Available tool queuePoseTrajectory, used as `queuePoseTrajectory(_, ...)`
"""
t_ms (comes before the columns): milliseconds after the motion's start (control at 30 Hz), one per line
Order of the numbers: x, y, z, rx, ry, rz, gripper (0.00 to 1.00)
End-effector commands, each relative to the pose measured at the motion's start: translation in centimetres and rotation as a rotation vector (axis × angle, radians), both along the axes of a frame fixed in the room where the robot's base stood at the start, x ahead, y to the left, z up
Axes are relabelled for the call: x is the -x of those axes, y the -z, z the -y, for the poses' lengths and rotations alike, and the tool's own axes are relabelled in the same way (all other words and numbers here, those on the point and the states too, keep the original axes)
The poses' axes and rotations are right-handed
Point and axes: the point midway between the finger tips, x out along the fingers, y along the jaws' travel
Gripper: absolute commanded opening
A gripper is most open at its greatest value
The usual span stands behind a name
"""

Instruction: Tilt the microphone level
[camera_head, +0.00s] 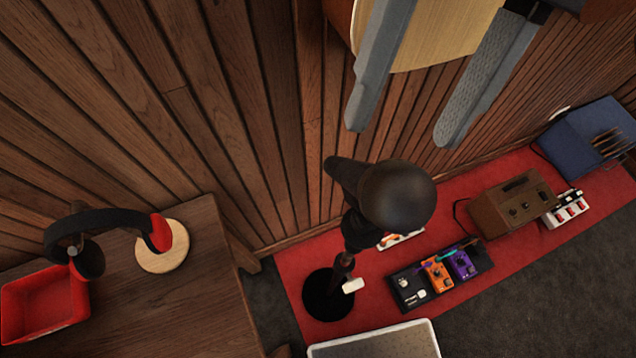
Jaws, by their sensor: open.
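The microphone (396,197) has a large round dark head and a short dark body that reaches to the upper left behind it. It sits on top of a dark stand with a round black base (322,303) on the red mat (295,262). I look down on it steeply, so its exact tilt is hard to judge. My gripper (400,131) comes in from the top of the view with two grey fingers spread wide. The fingers are empty, and in the picture their tips lie just above the microphone's head. The depth gap between them cannot be told.
A pedal board (410,298) with small pedals, a brown box (510,208) and a blue case (590,138) lie to the right. A wooden table (190,310) at left bears headphones (110,222) and a red tray (45,305). A slatted wall (150,110) runs behind.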

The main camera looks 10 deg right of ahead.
Motion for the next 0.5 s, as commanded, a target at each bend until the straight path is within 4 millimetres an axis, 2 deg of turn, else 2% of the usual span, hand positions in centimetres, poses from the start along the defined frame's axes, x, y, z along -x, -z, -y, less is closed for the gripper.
queuePoseTrajectory(167,-0.1,0.5,0.4,0.028,-0.003,0.017,0.56)
queuePoseTrajectory(500,1.6,4.8,-1.2,0.023,-0.003,0.015,0.56)
